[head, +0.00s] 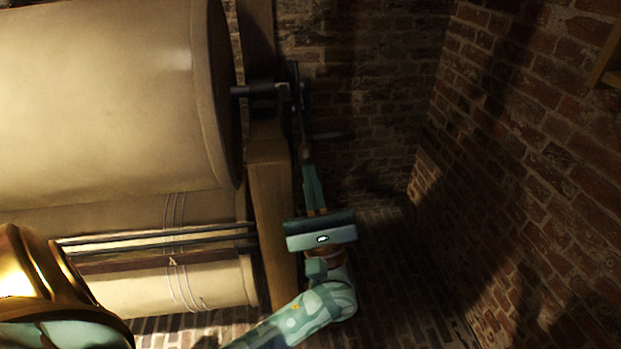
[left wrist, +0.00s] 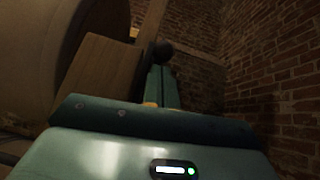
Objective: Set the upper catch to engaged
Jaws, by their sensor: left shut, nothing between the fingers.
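A dark metal mechanism (head: 294,92) sits at the right end of the large pale roller, on the shaft beside a wooden post. I take it to hold the upper catch, but it is too dark to tell the catch's position. A dark bar (head: 330,135) sticks out to the right below it. My left gripper (head: 308,165) is shut and empty, pointing up, with its fingertips just below the mechanism. In the left wrist view its fingers (left wrist: 161,85) reach toward a dark round knob (left wrist: 163,48); whether they touch it I cannot tell. My right gripper is not in view.
The large pale roller (head: 110,85) fills the upper left, with a smaller roller (head: 215,285) below. The wooden post (head: 270,200) stands close to the left of my left gripper. Brick walls (head: 530,150) lie behind and right, with free room between.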

